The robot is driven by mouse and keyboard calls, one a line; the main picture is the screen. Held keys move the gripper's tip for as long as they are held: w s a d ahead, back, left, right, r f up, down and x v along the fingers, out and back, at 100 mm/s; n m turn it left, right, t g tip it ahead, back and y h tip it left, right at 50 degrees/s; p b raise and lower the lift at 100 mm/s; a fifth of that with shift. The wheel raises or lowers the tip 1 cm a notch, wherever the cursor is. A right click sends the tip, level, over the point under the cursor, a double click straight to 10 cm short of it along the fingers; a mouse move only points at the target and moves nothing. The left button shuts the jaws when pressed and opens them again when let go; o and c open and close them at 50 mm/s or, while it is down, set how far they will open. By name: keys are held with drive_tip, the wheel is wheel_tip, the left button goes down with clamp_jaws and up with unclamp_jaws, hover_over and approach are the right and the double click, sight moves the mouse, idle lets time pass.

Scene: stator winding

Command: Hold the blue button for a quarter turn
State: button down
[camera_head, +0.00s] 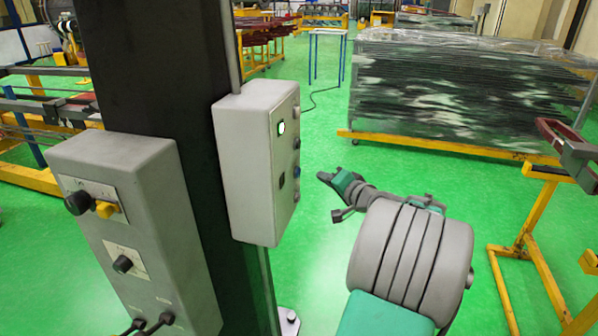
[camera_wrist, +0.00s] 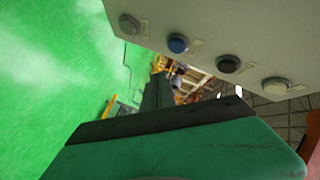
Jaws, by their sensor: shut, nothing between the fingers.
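The blue button (camera_wrist: 178,43) is round and sits in a row of buttons on a grey control box. In the head view the blue button (camera_head: 297,171) is on the right-hand face of the box (camera_head: 243,165), seen edge-on. My gripper (camera_head: 323,177) is shut and empty, with its tip to the right of that face and a visible gap between them. In the wrist view my gripper (camera_wrist: 158,88) points forward, below and slightly left of the blue button, apart from it in the picture.
In the wrist view a grey button (camera_wrist: 129,24), a black button (camera_wrist: 228,64) and a white button (camera_wrist: 276,86) flank the blue one. A second grey box (camera_head: 135,230) with knobs is at left.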

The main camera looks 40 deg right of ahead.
sight(298, 173)
drive_tip(key=shift+w+a, duration=1)
drive_tip(key=shift+w, duration=0.25)
idle(1.1)
drive_tip(key=shift+w+a, duration=0.25)
drive_tip(key=shift+w, duration=0.15)
